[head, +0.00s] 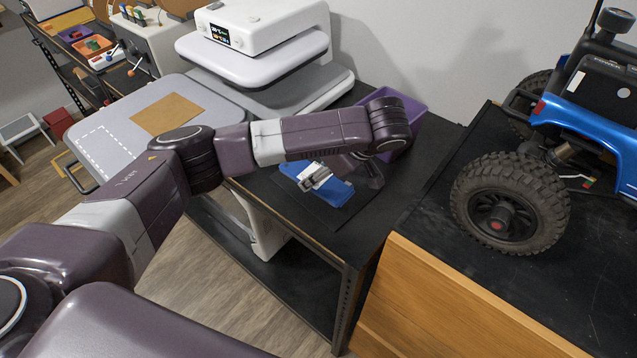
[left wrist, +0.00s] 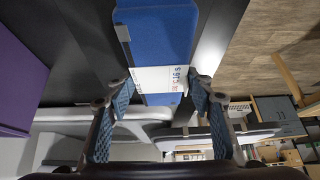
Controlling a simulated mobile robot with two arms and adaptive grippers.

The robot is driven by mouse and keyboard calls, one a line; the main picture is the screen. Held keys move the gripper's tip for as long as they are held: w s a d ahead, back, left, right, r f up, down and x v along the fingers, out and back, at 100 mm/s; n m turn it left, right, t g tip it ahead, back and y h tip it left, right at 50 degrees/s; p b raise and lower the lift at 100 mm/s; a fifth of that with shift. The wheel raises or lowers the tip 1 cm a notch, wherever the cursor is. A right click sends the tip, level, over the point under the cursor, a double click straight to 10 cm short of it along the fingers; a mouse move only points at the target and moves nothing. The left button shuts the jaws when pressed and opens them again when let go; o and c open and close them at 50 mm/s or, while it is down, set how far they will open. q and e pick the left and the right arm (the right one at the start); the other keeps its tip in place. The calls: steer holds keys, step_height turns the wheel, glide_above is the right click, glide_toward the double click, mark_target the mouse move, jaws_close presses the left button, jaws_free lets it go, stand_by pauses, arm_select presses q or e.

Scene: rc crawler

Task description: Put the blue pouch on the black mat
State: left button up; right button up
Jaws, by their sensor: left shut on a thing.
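The blue pouch (head: 337,196) has a white printed label and is over the dark table in the head view. It also fills the top middle of the left wrist view (left wrist: 157,38). My left gripper (head: 315,178) is shut on the pouch near its label; its two fingers (left wrist: 159,88) flank the label end in the left wrist view. The black mat (head: 306,207) shows as a thin dark rectangle on the black table, below and around the pouch. The pouch and arm hide part of it. I cannot tell whether the pouch touches the mat. My right gripper is not in view.
A purple bin (head: 412,108) stands behind my left wrist. A white heat press (head: 265,50) is at the back left. A wooden bench with a blue crawler (head: 510,203) on it stands to the right. The table's front edge is close to the mat.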

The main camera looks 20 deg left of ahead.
arm_select(q)
steer(key=shift+f+p, duration=0.3)
steer(key=shift+f, duration=1.15)
steer(key=shift+f, duration=0.1)
steer(key=o, duration=1.2)
steer(key=shift+o, duration=0.2)
